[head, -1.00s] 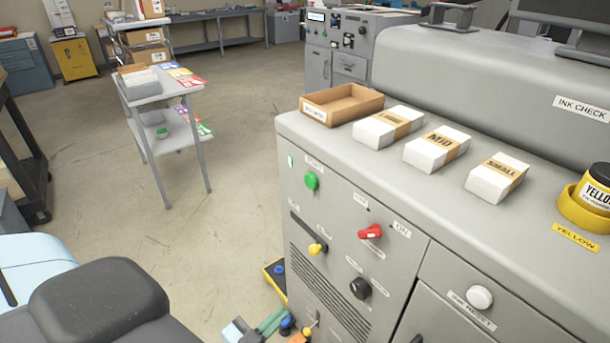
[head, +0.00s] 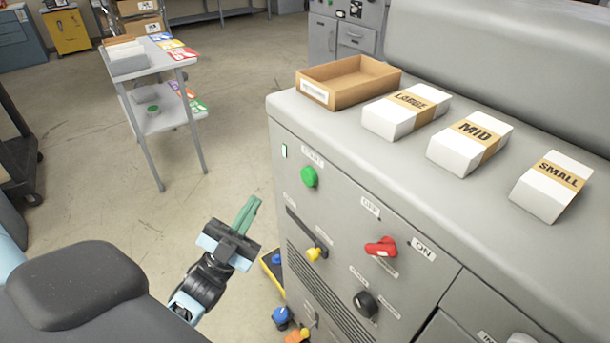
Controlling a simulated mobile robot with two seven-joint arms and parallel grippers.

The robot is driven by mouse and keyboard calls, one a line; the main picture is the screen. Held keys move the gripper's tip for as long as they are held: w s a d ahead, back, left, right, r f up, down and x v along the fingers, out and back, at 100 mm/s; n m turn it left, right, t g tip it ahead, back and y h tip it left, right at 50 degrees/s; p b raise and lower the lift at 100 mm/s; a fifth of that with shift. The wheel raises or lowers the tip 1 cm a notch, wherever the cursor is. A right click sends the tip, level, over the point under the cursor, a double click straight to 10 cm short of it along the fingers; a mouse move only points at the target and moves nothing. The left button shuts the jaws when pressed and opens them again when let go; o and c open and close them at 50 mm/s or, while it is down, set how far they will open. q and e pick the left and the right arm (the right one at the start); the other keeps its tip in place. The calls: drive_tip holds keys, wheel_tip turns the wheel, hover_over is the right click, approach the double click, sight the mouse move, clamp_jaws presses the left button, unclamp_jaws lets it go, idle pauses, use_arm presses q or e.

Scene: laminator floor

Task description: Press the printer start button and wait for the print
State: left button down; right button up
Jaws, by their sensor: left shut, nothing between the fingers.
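The printer (head: 345,205) is a grey cabinet at the right of the head view, with its control panel facing me. A round green button (head: 309,177) sits near the panel's upper left, under a small label too blurred to read for certain. My left gripper (head: 249,208) is raised beside the panel, to the left of and a little below the green button. Its green fingers are shut and empty, pointing up, and look apart from the panel. My right gripper is not in view.
A red switch (head: 381,247) labelled OFF and ON, a yellow knob (head: 316,254) and a black knob (head: 366,304) share the panel. On top are an open cardboard tray (head: 352,80) and packs marked LARGE (head: 405,110), MID (head: 470,143) and SMALL (head: 551,186). A grey cart (head: 160,124) stands left.

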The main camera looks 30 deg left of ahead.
sight(305, 173)
use_arm(q)
drive_tip(key=w+d+b, duration=0.1)
drive_tip(key=w+d, duration=0.2)
drive_tip(key=w, duration=0.5)
drive_tip(key=shift+d+b, duration=0.2)
drive_tip(key=shift+b, duration=0.2)
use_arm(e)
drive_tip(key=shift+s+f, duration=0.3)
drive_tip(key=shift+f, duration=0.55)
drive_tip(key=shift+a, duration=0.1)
use_arm(q)
drive_tip(key=shift+w, duration=0.15)
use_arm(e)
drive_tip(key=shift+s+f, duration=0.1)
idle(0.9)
use_arm(q)
drive_tip(key=shift+w+d, duration=0.15)
drive_tip(key=shift+w, duration=0.2)
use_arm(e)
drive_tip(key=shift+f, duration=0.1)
